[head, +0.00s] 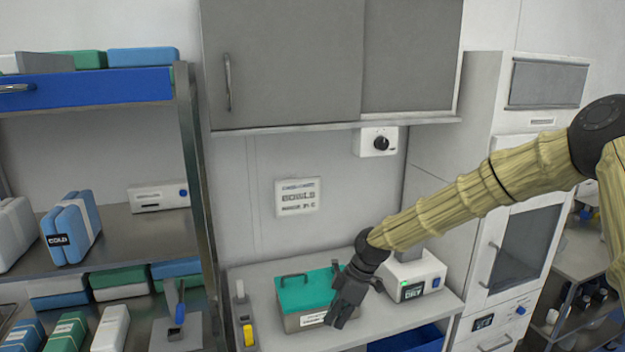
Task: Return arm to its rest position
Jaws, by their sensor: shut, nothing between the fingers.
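My gripper (343,316) shows in the head view at the end of my arm, which reaches in from the right edge. It points downward and is shut, with nothing held. It is in front of the right side of a teal-lidded box (305,290), overlapping it in the picture. I cannot tell whether it touches the box.
The box stands on a light counter (254,272) beside a white device with a green light (412,276). A blue bin (408,340) is below the counter. Shelves with a blue COLD pack (72,230) stand left. Grey cabinets (285,60) hang above. Open wall space lies between.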

